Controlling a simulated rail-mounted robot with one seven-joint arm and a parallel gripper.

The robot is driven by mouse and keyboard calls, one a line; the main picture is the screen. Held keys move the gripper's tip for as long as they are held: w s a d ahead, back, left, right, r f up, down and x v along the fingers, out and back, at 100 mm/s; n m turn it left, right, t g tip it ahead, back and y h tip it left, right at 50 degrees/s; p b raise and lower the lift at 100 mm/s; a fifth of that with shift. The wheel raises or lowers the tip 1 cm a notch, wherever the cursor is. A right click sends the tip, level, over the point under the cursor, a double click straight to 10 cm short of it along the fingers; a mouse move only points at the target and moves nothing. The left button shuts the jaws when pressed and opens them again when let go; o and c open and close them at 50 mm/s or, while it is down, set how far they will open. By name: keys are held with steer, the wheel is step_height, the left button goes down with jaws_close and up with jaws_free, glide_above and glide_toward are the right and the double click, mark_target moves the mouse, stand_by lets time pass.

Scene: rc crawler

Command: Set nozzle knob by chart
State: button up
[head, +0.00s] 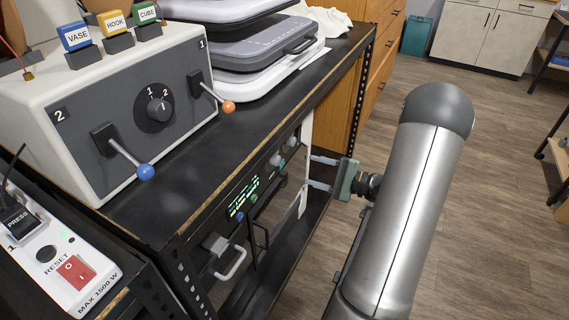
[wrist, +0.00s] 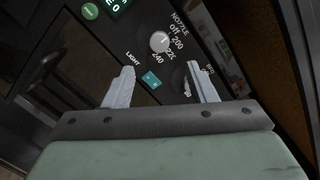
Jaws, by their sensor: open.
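The nozzle knob (wrist: 160,41) is a round light-grey knob on a dark panel in the wrist view. Printed marks off, 200, 220 and 240 run around its right and lower side. I cannot read its pointer clearly. My gripper (wrist: 160,68) is open and empty, its two pale fingers apart, with the knob beyond the gap between their tips. In the head view my gripper (head: 312,173) is beside the front of the shelf unit, fingers toward the panel. A second knob (wrist: 188,86) is partly hidden by the right finger. I cannot make out a chart for certain.
A teal LIGHT button (wrist: 151,80) and a green button (wrist: 90,11) are on the same panel. A grey control box (head: 60,150) with two levers stands on the black bench top (head: 190,185). Open floor (head: 500,190) lies at the right.

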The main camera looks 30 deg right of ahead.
mark_target(279, 161)
steer(key=x, duration=0.9)
steer(key=shift+w+a+b, duration=0.2)
steer(key=shift+w+b, duration=0.1)
steer(key=c, duration=1)
